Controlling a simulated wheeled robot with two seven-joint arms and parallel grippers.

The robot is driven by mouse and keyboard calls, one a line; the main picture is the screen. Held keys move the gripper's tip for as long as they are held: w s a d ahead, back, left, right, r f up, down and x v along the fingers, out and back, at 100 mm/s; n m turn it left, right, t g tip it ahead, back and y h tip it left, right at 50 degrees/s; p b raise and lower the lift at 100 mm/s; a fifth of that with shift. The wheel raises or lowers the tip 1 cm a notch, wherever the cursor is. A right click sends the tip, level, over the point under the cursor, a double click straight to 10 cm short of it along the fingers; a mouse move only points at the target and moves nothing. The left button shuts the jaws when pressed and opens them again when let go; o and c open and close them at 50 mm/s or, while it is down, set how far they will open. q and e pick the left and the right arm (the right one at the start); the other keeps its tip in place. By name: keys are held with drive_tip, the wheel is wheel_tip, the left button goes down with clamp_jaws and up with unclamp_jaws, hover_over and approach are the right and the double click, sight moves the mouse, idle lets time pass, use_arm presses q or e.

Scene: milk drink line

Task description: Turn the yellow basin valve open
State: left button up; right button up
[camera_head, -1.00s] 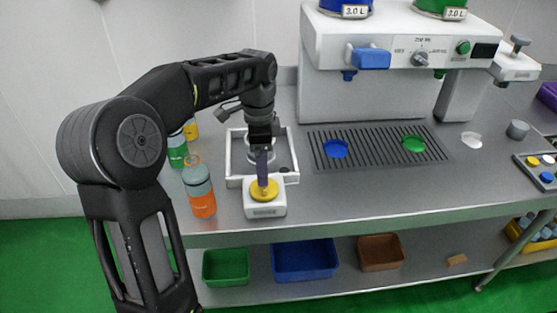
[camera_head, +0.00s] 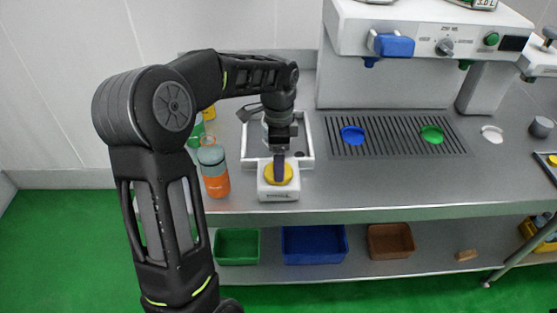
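The yellow basin valve (camera_head: 288,177) is a round knob on a white block (camera_head: 278,194) at the front of the white-rimmed basin (camera_head: 307,150). My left gripper (camera_head: 279,176) points down at the knob, with its fingertips at the knob's top. The fingers show edge-on as one dark upright shape, so I cannot tell whether they are open or shut on it. The gripper hides part of the knob and of the basin. My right gripper is not in view.
Orange-and-grey bottle (camera_head: 216,178) stands just left of the valve, with other bottles behind it. A dispenser machine (camera_head: 385,85) with a drip grate (camera_head: 390,146) stands to the right. Green (camera_head: 237,247), blue (camera_head: 314,245) and brown (camera_head: 391,241) bins sit on the lower shelf.

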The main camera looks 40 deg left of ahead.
use_arm(q)
drive_tip(key=shift+f, duration=0.85)
drive_tip(key=shift+c, duration=0.5)
drive_tip(key=c, duration=1.3)
